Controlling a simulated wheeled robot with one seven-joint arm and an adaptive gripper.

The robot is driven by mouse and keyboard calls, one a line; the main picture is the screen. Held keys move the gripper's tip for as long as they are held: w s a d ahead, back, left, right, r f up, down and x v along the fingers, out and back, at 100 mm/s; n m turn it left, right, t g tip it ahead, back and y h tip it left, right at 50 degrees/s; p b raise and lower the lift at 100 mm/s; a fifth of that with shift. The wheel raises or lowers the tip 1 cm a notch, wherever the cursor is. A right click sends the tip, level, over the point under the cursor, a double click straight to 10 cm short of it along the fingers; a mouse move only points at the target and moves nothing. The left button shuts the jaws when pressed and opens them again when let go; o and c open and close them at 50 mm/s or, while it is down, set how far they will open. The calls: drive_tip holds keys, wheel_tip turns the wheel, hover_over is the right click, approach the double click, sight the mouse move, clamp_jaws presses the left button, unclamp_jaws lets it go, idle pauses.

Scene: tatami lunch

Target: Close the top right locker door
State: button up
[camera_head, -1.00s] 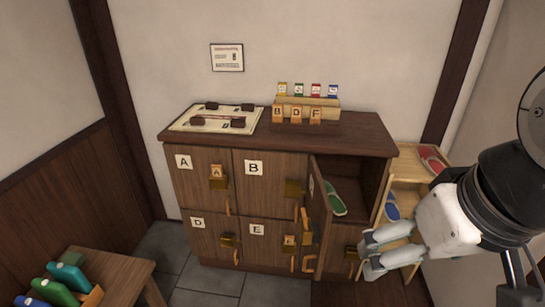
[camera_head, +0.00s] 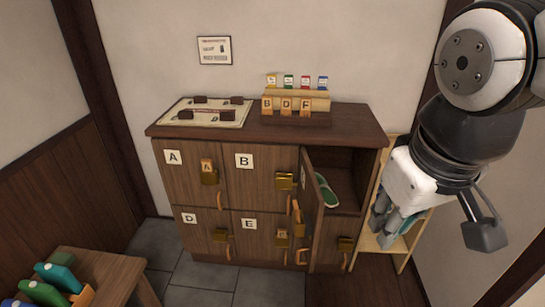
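The top right locker door (camera_head: 310,205) stands open, swung out toward me and seen nearly edge-on. It belongs to the dark wooden locker cabinet (camera_head: 195,244). Its open compartment (camera_head: 345,180) holds a green slipper (camera_head: 326,190). My gripper (camera_head: 383,240) hangs to the right of the open door, in front of the cabinet's right side, and looks clear of the door. Its fingers point down; whether they are apart or closed is unclear.
A pale wooden rack (camera_head: 398,258) stands right of the cabinet, partly behind my arm. Key tags stand in a wooden holder (camera_head: 290,116) beside a board (camera_head: 205,112) on the cabinet top. A small table (camera_head: 118,278) with colored slippers (camera_head: 58,278) is at bottom left.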

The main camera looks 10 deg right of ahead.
drive_tip(key=w+f+n, duration=0.1)
drive_tip(key=w, duration=0.2)
drive_tip(key=w+a+f+n+g+h+b, duration=0.1)
drive_tip(key=w+f, duration=0.1)
drive_tip(key=w, duration=0.1)
drive_tip(key=w+f+n+g+h+b, duration=0.1)
drive_tip(key=w+n, duration=0.1)
drive_tip(key=w, duration=0.2)
drive_tip(key=shift+a+f, duration=0.2)
drive_tip(key=shift+f, duration=0.1)
clamp_jaws()
drive_tip(key=w+a+f+n+g+h+b, duration=0.1)
drive_tip(key=w+a+f+n+h+b, duration=0.2)
drive_tip(key=w+f, duration=0.6)
drive_tip(key=w+a+f+n+g+h+b, duration=0.1)
drive_tip(key=w+a+f+n+b, duration=0.1)
drive_tip(key=w+a+f+n, duration=0.55)
drive_tip(key=w+a+f+n+h+b, duration=0.1)
drive_tip(key=w+a+f, duration=0.1)
drive_tip(key=f, duration=0.6)
drive_tip(key=w+a+f+n+h+b, duration=0.1)
drive_tip(key=w+f, duration=0.1)
drive_tip(key=f, duration=0.7)
approach(311, 252)
wheel_tip(311, 252, down, 4)
drive_tip(key=d, duration=0.2)
drive_tip(key=shift+s+d+f+t, duration=0.15)
drive_tip(key=shift+d+t, duration=0.25)
drive_tip(key=shift+d, duration=0.1)
drive_tip(key=shift+d, duration=0.15)
